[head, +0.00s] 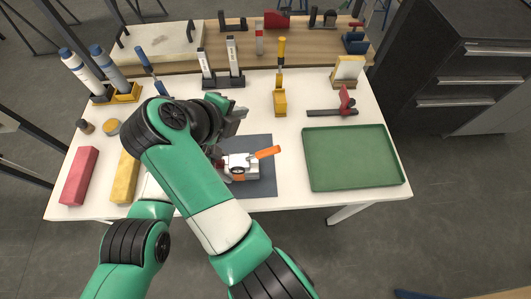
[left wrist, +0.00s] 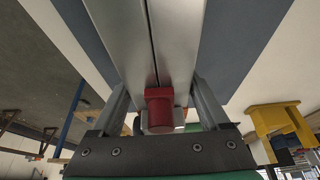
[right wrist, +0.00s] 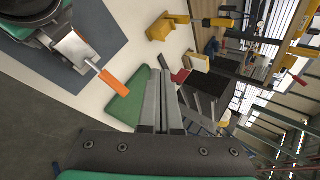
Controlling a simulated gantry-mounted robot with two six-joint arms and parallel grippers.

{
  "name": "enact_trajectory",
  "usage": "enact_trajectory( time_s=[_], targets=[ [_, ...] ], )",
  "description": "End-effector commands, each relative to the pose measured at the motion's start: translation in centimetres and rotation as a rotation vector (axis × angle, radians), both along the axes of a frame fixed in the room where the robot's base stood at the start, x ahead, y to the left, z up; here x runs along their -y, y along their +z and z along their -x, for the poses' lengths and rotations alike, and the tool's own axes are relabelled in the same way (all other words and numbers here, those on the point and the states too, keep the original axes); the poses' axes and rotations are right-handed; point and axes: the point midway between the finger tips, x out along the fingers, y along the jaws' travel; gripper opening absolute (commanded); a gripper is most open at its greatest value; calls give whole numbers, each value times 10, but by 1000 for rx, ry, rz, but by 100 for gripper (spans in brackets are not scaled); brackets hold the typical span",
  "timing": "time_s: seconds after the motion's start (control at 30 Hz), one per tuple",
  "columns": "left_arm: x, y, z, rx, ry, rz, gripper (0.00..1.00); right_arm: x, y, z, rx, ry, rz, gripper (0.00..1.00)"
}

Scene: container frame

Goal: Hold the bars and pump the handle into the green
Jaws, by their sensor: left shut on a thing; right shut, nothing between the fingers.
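A device with a white body (head: 241,166) and an orange handle (head: 267,152) lies on the dark grey mat (head: 262,185). The handle also shows in the right wrist view (right wrist: 114,83), sticking out of the white body (right wrist: 75,48). In the left wrist view, two long silver bars (left wrist: 172,35) lie side by side with a thin seam. A red block (left wrist: 159,102) sits at their near end. My right gripper (head: 238,117) is shut and empty, above and apart from the handle. I see no green gauge mark.
A green tray (head: 355,182) lies at the right of the white table. A red block (head: 80,175) and a yellow block (head: 124,180) lie at the left. Tools in stands line the back. The tabletop between mat and tray is clear.

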Motion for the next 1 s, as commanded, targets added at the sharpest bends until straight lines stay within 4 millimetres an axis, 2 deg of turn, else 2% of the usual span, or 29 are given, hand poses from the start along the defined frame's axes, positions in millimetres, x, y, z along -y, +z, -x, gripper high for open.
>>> enact_trajectory(
  time_s=[0.03, 0.1, 0.23, 0.37, 0.47, 0.6, 0.7, 0.83, 1.0],
  targets=[
    [0, 0, 0, 0, 0, 1, 0, -3, 15, -12, 50, 112, 83, 0],
    [0, 0, 0, 0, 0, 1, 0, -5, 32, -27, 121, 269, 243, 0],
    [0, 0, 0, 1, 0, 1, 0, -7, 53, -42, 236, 512, 614, 0],
    [0, 0, 0, 1, 0, 1, 0, -8, 61, -37, 315, 683, 1073, 0],
    [0, 1, 0, 1, 0, 1, 0, -7, 56, -17, 342, 768, 1476, 0],
    [0, 1, -1, 1, 0, 1, 0, -2, 33, 26, 332, 810, 1953, 0],
    [0, 1, -1, 1, 0, 1, 0, 7, 7, 61, 317, 825, 2171, 0],
    [0, 1, 0, 1, 0, 1, 0, 28, -35, 97, 296, 877, 2260, 0],
    [0, 1, 0, 1, 0, 1, 0, 48, -89, 122, 234, 992, 2287, 0]
  ],
)
